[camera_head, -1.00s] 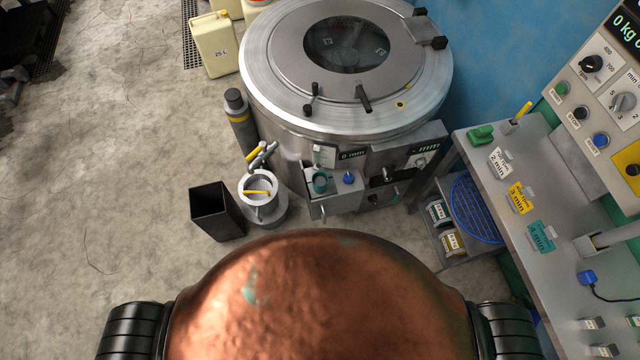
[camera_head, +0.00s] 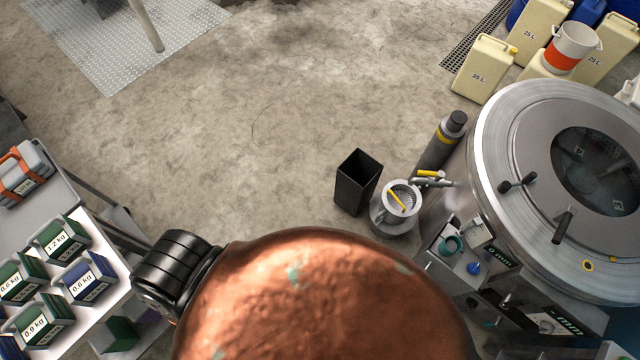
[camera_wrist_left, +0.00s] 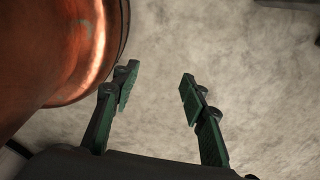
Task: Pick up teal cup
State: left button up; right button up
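A small teal cup (camera_head: 453,246) sits on a ledge at the front of the round steel drum machine (camera_head: 490,130), at the right of the head view. A small blue item (camera_head: 473,267) is beside it. My left gripper (camera_wrist_left: 155,92) shows only in the left wrist view. Its two green-padded fingers are apart with nothing between them, and bare concrete floor lies behind them. The teal cup is not in the wrist view. My right gripper is not in view.
A black square bin (camera_head: 358,182) and a grey pot (camera_head: 397,205) stand on the floor left of the machine. Cream canisters (camera_head: 482,70) stand at the back right. A table with several labelled boxes (camera_head: 88,273) is at the left. The middle floor is clear.

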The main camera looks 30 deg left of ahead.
aim_at(452, 245)
jog(key=z, duration=1)
jog(key=k, duration=1.25)
jog(key=z, duration=0.75)
jog(key=i, duration=1.25)
jog(key=u, duration=0.85)
jog(key=i, duration=0.4)
jog(key=u, duration=0.4)
